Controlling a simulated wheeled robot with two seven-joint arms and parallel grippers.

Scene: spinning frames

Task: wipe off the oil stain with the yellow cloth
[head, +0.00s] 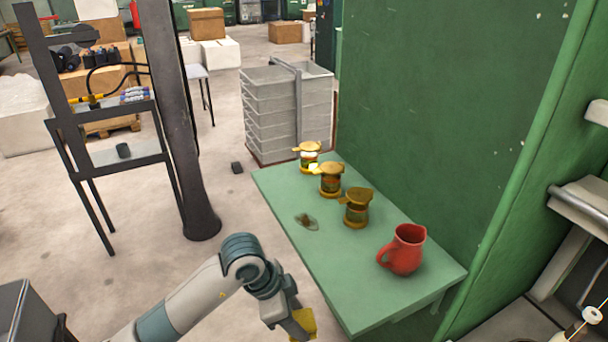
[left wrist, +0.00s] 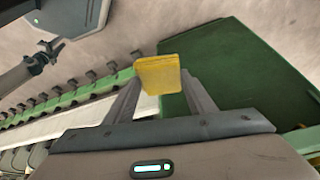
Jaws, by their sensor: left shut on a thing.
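A yellow cloth (head: 304,322) is held in my left gripper (head: 290,318), low in the head view beside the near left edge of the green shelf table. In the left wrist view the cloth (left wrist: 159,75) sits between the two fingertips of the left gripper (left wrist: 160,88), which is shut on it. A brown oil stain (head: 307,222) lies on the left part of the green tabletop (head: 340,270), apart from the cloth. My right gripper is in neither view.
Three brass-coloured lidded jars (head: 331,180) stand in a row behind and right of the stain. A red jug (head: 403,250) stands at the right of the tabletop, near the green wall (head: 440,110). A dark column (head: 185,150) and grey stacked crates (head: 285,110) stand beyond.

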